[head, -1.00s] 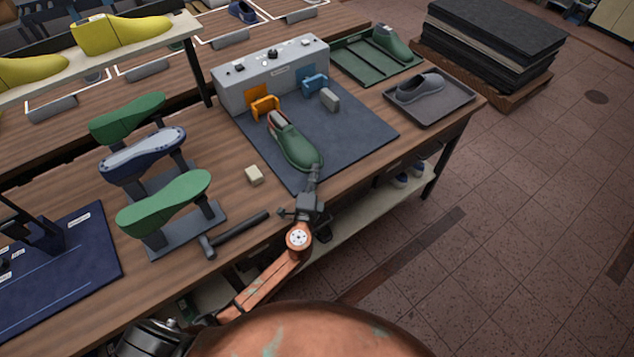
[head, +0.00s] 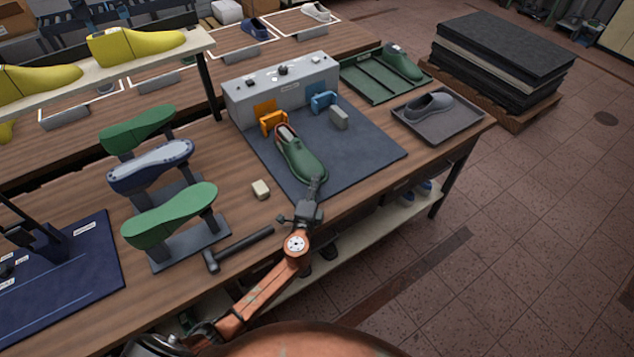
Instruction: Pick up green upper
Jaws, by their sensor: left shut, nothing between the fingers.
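A green upper (head: 302,162) lies on the dark blue mat (head: 365,150), its toe toward me and its red-edged opening toward the grey machine. My left gripper (head: 315,187) is at the toe end of this upper, its fingers shut with nothing between them. The fingertips overlap the toe in the picture; I cannot tell whether they touch it. A second green shoe (head: 402,62) sits in the green divided tray (head: 376,84) at the back right. My right gripper is out of view.
The grey machine (head: 284,86) with orange (head: 272,122) and blue (head: 323,102) brackets stands behind the upper. A grey shoe (head: 429,105) lies in a tray at right.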

